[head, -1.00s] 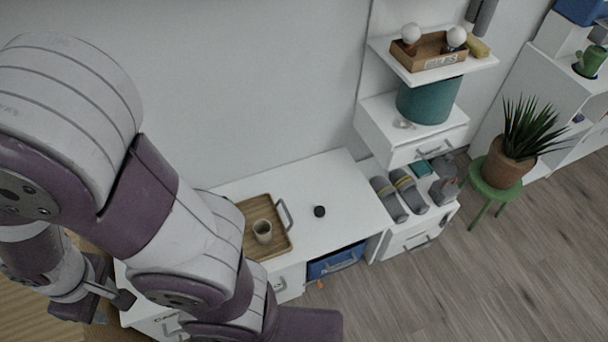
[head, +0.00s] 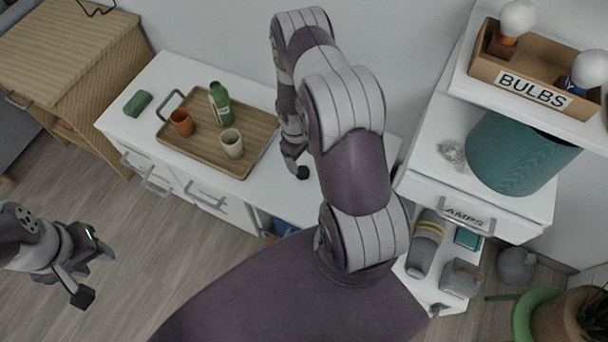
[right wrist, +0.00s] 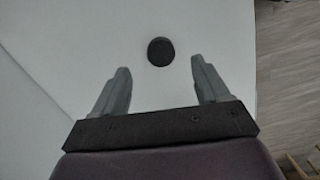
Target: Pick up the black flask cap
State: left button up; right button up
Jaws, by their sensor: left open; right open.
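The black flask cap (right wrist: 160,51) is a small dark disc on the white desk top in the right wrist view. It lies just beyond my right gripper's fingertips (right wrist: 158,78), roughly centred between their lines and apart from both. In the head view my right gripper (head: 296,169) is low over the desk, right of the tray. A dark round shape at its tip there could be the cap or a fingertip; I cannot tell which. My right gripper is open and empty. My left gripper (head: 95,275) is open and empty, over the floor at the lower left.
A wooden tray (head: 178,144) on the desk holds a green bottle (head: 219,103), an orange cup (head: 181,122) and a beige cup (head: 231,143). A green block (head: 138,103) lies left of it. At right, shelves hold a bulb box (head: 533,84) and teal bin (head: 515,152).

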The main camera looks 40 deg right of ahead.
aim_at(303, 171)
notch_tip(303, 171, down, 6)
jog(key=shift+s+f+b, duration=0.15)
jog(key=shift+f+b, duration=0.1)
jog(key=shift+b, duration=0.45)
jog(key=shift+c, duration=0.2)
jog(key=c, duration=1.1)
